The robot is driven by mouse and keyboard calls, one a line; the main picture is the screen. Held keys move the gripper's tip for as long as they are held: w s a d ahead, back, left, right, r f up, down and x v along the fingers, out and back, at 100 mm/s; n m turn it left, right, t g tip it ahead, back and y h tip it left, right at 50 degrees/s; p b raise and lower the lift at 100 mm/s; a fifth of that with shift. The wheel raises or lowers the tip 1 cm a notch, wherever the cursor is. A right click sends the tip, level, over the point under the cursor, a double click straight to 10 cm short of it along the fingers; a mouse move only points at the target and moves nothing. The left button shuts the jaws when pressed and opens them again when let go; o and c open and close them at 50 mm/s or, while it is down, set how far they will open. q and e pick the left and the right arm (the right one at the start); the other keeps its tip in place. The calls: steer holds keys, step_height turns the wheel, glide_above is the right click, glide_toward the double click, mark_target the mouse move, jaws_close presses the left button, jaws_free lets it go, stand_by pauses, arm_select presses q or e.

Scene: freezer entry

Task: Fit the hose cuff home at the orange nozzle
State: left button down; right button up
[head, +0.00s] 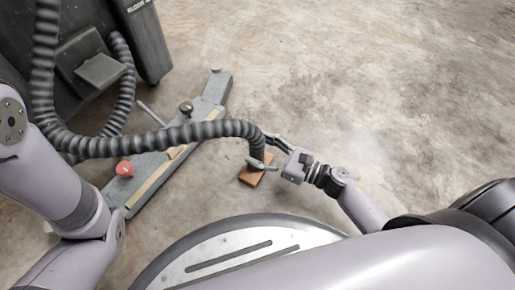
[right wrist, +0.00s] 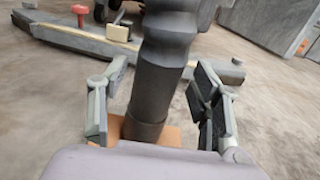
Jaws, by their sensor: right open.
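The ribbed dark hose (head: 180,138) arches from the upper left, and its end bends down. Its smooth dark cuff (right wrist: 154,95) points downward in the right wrist view. The orange-brown piece (head: 250,178) lies on the floor under the cuff; it also shows in the right wrist view (right wrist: 174,136). The cuff's lower end overlaps this piece, and I cannot tell how far it is seated. My right gripper (head: 259,149) is open, with one finger on each side of the cuff and visible gaps in the right wrist view (right wrist: 161,85). My left gripper is out of view.
A dark machine (head: 60,65) stands at the upper left. A grey bar (head: 150,160) with a red knob (head: 124,169) and a dark knob (head: 186,107) lies on the floor left of the cuff. The concrete floor (head: 390,90) to the right is clear.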

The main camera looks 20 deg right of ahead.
steer(key=v, duration=0.7)
steer(key=shift+s, duration=0.2)
